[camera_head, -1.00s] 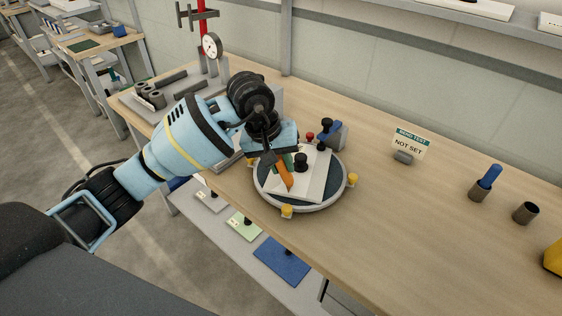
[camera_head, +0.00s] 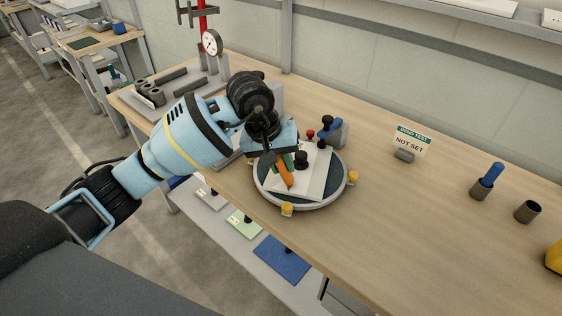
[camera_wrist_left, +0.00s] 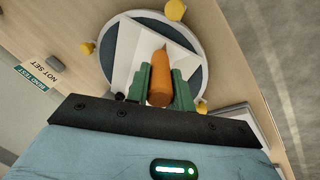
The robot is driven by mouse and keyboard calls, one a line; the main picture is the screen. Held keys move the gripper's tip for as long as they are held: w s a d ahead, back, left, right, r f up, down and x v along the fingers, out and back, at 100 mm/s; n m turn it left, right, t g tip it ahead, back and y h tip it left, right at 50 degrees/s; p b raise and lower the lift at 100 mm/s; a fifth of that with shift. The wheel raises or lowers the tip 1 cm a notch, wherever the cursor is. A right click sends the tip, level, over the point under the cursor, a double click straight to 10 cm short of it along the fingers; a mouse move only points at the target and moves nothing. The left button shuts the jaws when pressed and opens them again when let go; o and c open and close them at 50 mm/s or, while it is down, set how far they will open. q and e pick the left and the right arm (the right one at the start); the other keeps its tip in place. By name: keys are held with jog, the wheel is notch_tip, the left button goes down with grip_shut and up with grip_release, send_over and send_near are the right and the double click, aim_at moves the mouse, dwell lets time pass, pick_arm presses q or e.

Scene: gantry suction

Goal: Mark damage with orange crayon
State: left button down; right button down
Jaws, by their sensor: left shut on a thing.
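My left gripper (camera_head: 275,159) is over the round turntable (camera_head: 262,188) on the bench. It is shut on an orange crayon (camera_head: 285,174), which slants downward over a white plate (camera_head: 316,180). In the left wrist view the crayon (camera_wrist_left: 160,80) sits between the green fingertips of the gripper (camera_wrist_left: 158,88), its tip pointing over the white plate (camera_wrist_left: 133,60). I cannot tell whether the tip touches the plate. A black knob (camera_head: 301,159) stands on the plate. No damage mark is clear at this size. My right gripper is not in view.
Yellow knobs (camera_head: 287,209) edge the turntable. Behind it stands a blue and grey device (camera_head: 331,131). A "BEND TEST NOT SET" sign (camera_head: 412,140) is to the right, with a blue-handled piece in a holder (camera_head: 486,181) and an empty cup (camera_head: 527,211) farther right. Bench between is clear.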

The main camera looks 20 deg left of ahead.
pick_arm(q)
jog(key=shift+a, duration=0.5)
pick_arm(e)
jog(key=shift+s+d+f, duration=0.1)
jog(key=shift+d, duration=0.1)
pick_arm(q)
jog(key=shift+s+a+f, duration=0.1)
jog(key=shift+s+a, duration=0.05)
jog(key=shift+a, duration=0.65)
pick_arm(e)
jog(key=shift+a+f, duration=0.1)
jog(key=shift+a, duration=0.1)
pick_arm(q)
jog(key=shift+s+a+f, duration=0.15)
jog(key=shift+a, duration=1)
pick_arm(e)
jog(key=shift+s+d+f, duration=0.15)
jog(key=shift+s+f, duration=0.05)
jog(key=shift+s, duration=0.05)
